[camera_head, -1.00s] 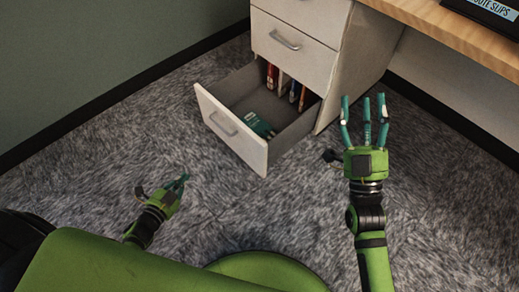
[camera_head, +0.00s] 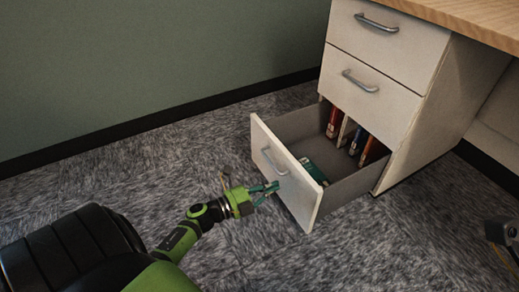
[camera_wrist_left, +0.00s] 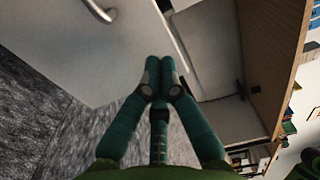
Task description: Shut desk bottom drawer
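The bottom drawer (camera_head: 297,192) of the white desk pedestal stands pulled out, its front panel facing my left arm. Its silver handle (camera_head: 273,162) is on the front panel. My left gripper (camera_head: 268,190) is in front of the panel, a little below the handle. Its teal fingers (camera_wrist_left: 160,75) are drawn together at the tips, with nothing seen between them. In the left wrist view the drawer front (camera_wrist_left: 60,35) and handle (camera_wrist_left: 98,10) lie just beyond the fingers. I cannot tell whether the tips touch the panel.
The drawer holds a dark green and white box (camera_head: 314,172) and several upright books or folders (camera_head: 358,141). The upper drawers (camera_head: 368,86) are shut. A wooden desktop (camera_head: 470,18) overhangs at the right. Bare carpet (camera_head: 200,160) lies left of the drawer, before a green wall (camera_head: 150,70).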

